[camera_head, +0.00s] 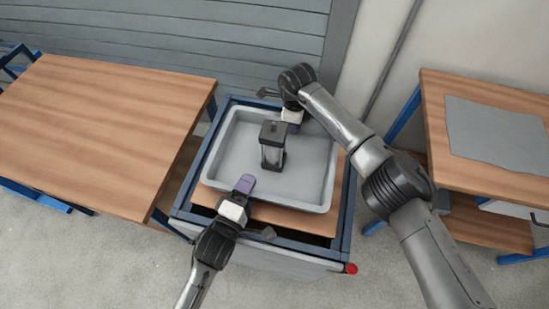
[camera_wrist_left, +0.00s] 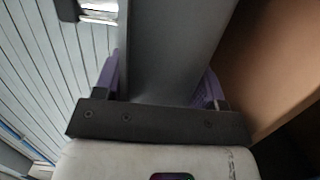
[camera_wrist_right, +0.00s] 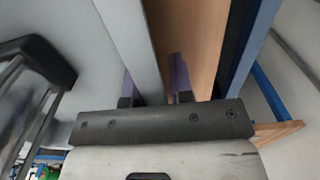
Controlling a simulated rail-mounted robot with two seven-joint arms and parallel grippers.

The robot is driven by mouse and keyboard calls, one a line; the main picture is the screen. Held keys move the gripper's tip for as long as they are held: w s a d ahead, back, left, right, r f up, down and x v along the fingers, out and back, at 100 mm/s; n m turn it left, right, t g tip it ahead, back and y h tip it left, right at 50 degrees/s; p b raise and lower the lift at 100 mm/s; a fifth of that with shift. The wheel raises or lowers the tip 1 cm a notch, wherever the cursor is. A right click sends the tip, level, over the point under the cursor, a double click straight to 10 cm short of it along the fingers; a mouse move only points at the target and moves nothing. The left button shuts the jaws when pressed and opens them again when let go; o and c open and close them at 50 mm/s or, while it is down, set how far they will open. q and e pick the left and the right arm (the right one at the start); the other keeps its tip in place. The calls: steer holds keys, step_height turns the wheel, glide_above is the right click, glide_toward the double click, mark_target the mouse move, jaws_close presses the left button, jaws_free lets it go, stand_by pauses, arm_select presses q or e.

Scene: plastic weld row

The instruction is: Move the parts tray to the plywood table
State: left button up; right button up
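The parts tray (camera_head: 213,165) is a shallow grey tray, lying flat on the blue cart. A dark upright block (camera_head: 272,146) stands inside it. My left gripper (camera_head: 245,184) is at the tray's front rim, fingers spread on either side of the grey wall (camera_wrist_left: 165,50) in the left wrist view. My right gripper (camera_head: 287,122) is at the back rim, its tips hidden in the head view. In the right wrist view its fingers (camera_wrist_right: 154,80) are close together around the tray wall (camera_wrist_right: 130,40). The plywood table could be the wooden table (camera_head: 100,120) on the left or the one on the right.
The blue cart (camera_head: 310,246) has a wooden board under the tray and a red knob (camera_head: 351,268) at its front right corner. The left tabletop is bare. The right wooden table (camera_head: 475,92) carries a grey mat (camera_head: 500,135). A grey slatted shutter stands behind.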

arm_select(q)
steer(key=shift+r, duration=0.1)
steer(key=c, duration=0.3)
arm_select(e)
steer(key=shift+c, duration=1.4)
arm_select(q)
steer(key=shift+c, duration=1.3)
arm_select(e)
jaws_close()
arm_select(q)
steer(key=shift+s+r, duration=0.1)
steer(key=shift+r, duration=0.25)
arm_select(e)
steer(key=shift+r, duration=0.2)
